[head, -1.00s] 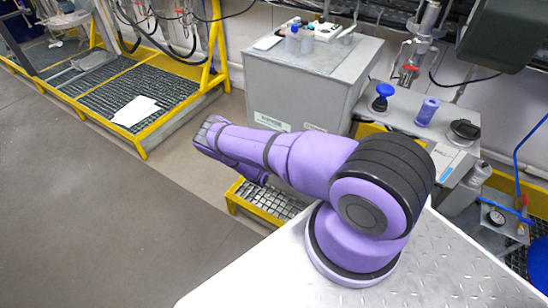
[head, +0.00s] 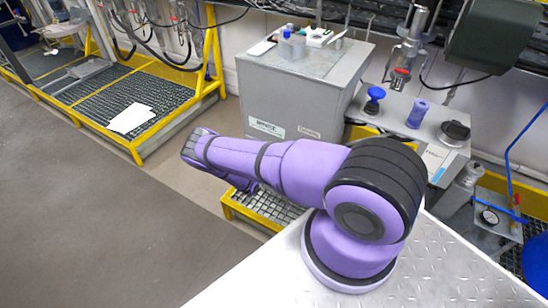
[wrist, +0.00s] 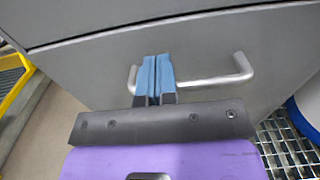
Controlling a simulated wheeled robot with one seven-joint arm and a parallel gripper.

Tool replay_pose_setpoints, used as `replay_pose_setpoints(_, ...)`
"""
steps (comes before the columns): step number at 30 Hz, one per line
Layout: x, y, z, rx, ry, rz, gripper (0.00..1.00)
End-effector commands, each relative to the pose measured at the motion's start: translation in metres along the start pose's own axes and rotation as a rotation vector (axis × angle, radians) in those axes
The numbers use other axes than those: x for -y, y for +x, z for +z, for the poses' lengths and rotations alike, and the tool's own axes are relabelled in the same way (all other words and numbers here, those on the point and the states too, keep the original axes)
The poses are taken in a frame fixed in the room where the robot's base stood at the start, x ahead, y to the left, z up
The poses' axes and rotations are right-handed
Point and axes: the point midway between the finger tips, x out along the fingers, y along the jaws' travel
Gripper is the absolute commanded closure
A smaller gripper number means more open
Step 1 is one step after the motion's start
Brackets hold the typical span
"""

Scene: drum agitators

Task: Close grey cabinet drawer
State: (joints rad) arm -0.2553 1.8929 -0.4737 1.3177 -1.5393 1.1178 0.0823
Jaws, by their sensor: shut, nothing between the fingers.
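The grey cabinet (head: 290,95) stands beyond my arm in the head view, with its lower front hidden behind my purple arm. In the wrist view the grey drawer front (wrist: 90,70) fills most of the picture and carries a silver bar handle (wrist: 210,82). A dark seam runs along the drawer's top edge; how far the drawer stands out cannot be told. My gripper (wrist: 157,60) is shut and empty, its blue fingertips in front of the handle's left half. Whether they touch the handle or drawer front is unclear. The head view hides my fingers.
Bottles and small items (head: 310,36) stand on the cabinet top. A bench (head: 400,125) with a blue-topped object and a purple cup is to its right. A yellow-edged grated step (head: 265,208) lies below my arm. Open floor (head: 90,220) is at left.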

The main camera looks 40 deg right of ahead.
Motion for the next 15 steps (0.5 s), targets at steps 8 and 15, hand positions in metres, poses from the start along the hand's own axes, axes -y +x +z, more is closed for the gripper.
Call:
replay_pose_setpoints(8, -0.001, -0.061, 0.000, 0.000, 0.000, 0.004, 1.00)
replay_pose_setpoints(15, 0.000, -0.093, -0.001, -0.001, 0.000, 0.001, 1.00)
